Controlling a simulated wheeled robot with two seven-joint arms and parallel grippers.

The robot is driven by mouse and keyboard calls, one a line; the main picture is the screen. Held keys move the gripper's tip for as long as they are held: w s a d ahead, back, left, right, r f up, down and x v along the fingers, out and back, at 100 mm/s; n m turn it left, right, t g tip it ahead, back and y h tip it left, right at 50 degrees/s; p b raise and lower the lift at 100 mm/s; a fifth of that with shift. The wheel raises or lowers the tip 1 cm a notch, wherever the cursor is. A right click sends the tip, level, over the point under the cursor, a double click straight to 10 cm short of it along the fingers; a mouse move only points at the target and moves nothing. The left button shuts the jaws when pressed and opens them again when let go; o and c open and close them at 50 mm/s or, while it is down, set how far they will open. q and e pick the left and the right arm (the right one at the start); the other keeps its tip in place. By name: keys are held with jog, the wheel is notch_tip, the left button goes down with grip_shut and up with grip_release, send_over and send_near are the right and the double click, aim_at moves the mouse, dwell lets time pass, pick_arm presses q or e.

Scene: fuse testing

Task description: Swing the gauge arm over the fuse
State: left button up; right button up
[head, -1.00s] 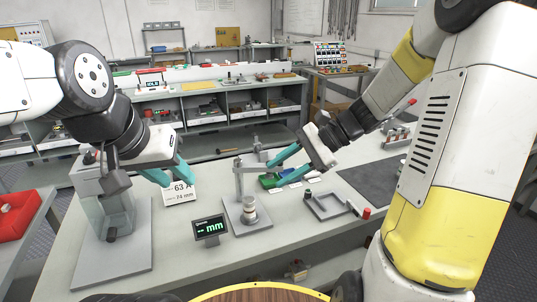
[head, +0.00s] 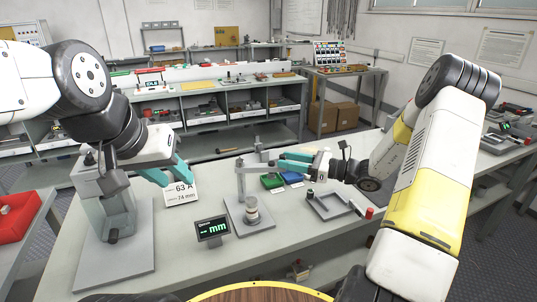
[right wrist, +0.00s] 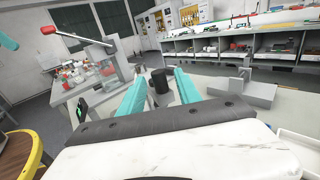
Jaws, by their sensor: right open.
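The grey measuring stand (head: 240,184) stands on the bench, its gauge arm (head: 255,166) reaching right from the top of the post. The pale cylindrical fuse (head: 251,208) stands upright on the stand's base plate, in front of the post; the arm is not over it. My right gripper (head: 281,161) is open and level at the arm's end. In the right wrist view a dark knob (right wrist: 160,80) shows between the right fingertips (right wrist: 158,82); contact cannot be told. My left gripper (head: 168,175) is open beside the white card, away from the stand.
The gauge display (head: 212,229) reads "-- mm" left of the stand. The card (head: 181,193) reads 63 A, 74 mm. A clear-walled device (head: 116,215) stands at left. Green (head: 271,181) and blue (head: 291,178) bins and a grey tray (head: 331,205) lie right of the stand.

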jog(key=x, duration=0.5)
jog(key=shift+a, duration=0.15)
grip_shut()
dwell(1.3)
